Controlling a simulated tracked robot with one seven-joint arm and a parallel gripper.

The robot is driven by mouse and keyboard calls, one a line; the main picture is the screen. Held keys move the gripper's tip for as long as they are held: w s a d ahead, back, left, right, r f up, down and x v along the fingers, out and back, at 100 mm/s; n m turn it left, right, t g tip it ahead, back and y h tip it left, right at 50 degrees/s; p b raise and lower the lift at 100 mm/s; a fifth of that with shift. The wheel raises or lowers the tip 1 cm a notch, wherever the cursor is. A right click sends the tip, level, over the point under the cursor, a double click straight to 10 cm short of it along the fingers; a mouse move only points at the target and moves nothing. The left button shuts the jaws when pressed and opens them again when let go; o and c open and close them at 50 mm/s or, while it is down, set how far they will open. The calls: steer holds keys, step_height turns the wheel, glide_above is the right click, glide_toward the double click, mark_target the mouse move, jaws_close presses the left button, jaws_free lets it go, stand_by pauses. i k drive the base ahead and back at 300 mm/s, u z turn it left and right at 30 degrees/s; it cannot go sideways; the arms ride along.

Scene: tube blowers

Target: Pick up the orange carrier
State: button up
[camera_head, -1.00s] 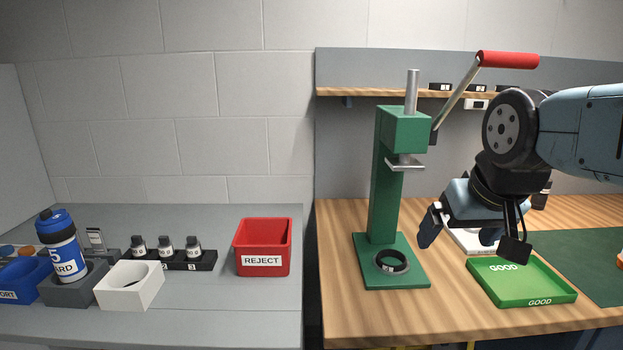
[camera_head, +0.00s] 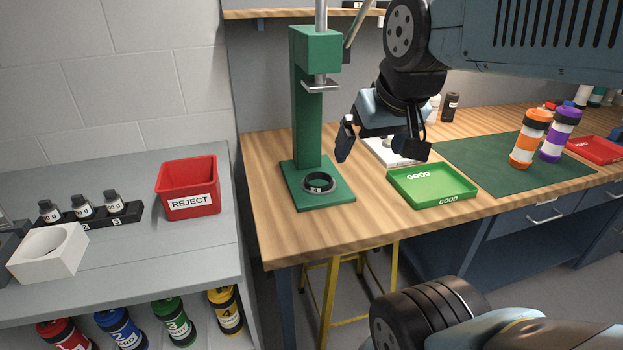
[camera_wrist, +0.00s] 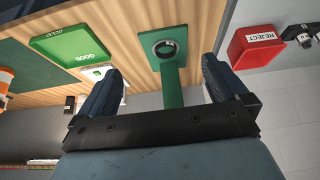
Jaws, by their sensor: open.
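The orange carrier (camera_head: 529,139) is an orange and white cylinder with a dark-ringed top. It stands upright on the green mat (camera_head: 466,155) at the right of the wooden bench in the head view. In the wrist view, part of an orange and white cylinder (camera_wrist: 5,80) shows at the left edge. My gripper (camera_head: 376,146) is open and empty, above the bench between the green press and the green GOOD tray, well to the left of the carrier. Its two fingers (camera_wrist: 160,90) are spread wide in the wrist view.
A purple carrier (camera_head: 559,135) stands close to the right of the orange one. The green GOOD tray (camera_head: 443,196) lies left of the mat. The green press (camera_head: 308,110) stands further left. A red tray (camera_head: 598,151) is at the far right. A red REJECT bin (camera_head: 188,188) sits on the grey bench.

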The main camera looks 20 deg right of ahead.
mark_target(535, 122)
steer(key=u, duration=1.25)
steer(key=i, duration=0.1)
steer(key=z, duration=2.8)
steer(key=k, duration=0.85)
steer(key=z, duration=0.25)
steer(key=i, duration=0.85)
steer(key=u, duration=0.15)
